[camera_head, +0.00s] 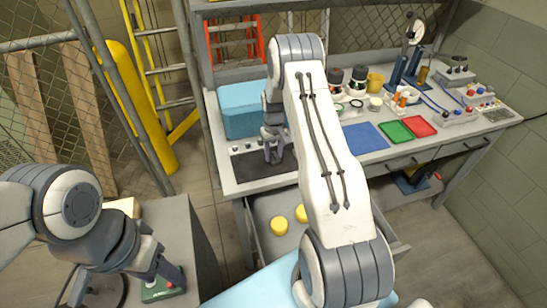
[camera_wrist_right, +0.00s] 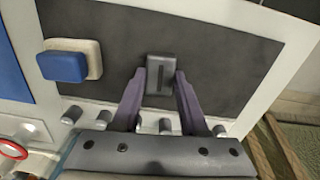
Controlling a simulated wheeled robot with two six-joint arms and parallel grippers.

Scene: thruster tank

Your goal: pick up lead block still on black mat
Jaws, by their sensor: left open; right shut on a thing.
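The black mat (camera_head: 250,168) lies on the left part of the bench, in front of the blue tank. My right gripper (camera_head: 273,155) reaches down to it. In the right wrist view, a dark grey lead block (camera_wrist_right: 159,76) sits between the fingertips of my right gripper (camera_wrist_right: 160,88), with the mat (camera_wrist_right: 228,62) around it. The fingers are shut on the block's sides; I cannot tell whether it is clear of the mat. In the head view the block is hidden by the gripper. My left gripper (camera_head: 165,279) is open and empty at the lower left.
A blue water tank (camera_head: 240,107) stands behind the mat. Several small grey cylinders (camera_wrist_right: 165,126) line one mat edge, and a blue-and-cream block (camera_wrist_right: 68,62) lies on it. Jars, coloured trays (camera_head: 366,138) and instruments fill the right bench. An open drawer holds two yellow discs (camera_head: 279,226).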

